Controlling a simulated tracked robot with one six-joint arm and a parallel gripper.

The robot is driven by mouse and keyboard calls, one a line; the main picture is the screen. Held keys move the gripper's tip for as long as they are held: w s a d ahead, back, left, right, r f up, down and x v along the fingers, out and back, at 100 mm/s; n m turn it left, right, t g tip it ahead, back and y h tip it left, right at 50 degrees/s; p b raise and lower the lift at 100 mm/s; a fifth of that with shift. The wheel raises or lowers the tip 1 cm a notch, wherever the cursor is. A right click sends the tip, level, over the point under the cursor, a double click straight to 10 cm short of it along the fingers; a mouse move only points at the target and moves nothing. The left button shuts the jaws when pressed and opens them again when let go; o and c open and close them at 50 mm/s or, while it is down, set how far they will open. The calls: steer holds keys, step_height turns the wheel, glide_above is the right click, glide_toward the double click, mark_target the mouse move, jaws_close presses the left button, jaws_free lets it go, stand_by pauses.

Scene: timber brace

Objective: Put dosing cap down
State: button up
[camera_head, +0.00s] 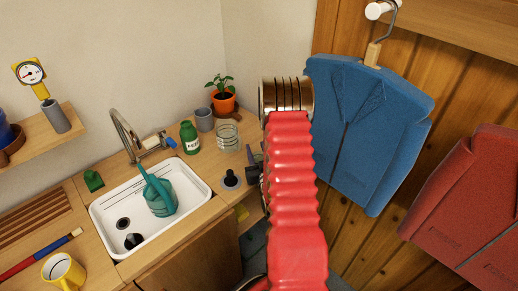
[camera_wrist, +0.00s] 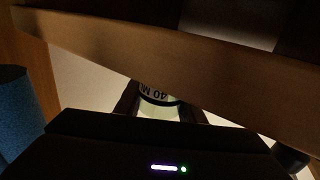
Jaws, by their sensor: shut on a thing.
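The dosing cap (camera_wrist: 160,98) shows in the wrist view as a small pale, translucent piece with dark "40 M" lettering, seen upside down. My gripper (camera_wrist: 160,108) is shut on it, with a dark finger on each side. Below it, the dark gripper body hides the cap's lower part. In the head view, part of my gripper (camera_head: 254,163) shows as dark pieces behind my red arm sleeve, right of the sink. The cap cannot be made out there.
A brown wooden edge (camera_wrist: 150,52) crosses close above my gripper in the wrist view. On the counter are a green bottle (camera_head: 190,138), grey cup (camera_head: 205,120), glass jar (camera_head: 228,138), potted plant (camera_head: 223,100) and sink (camera_head: 103,216) with a teal watering can (camera_head: 160,195).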

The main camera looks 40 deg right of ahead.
steer(key=o, duration=1)
steer(key=shift+f, duration=0.1)
steer(key=v, duration=1.2)
stand_by(0.4)
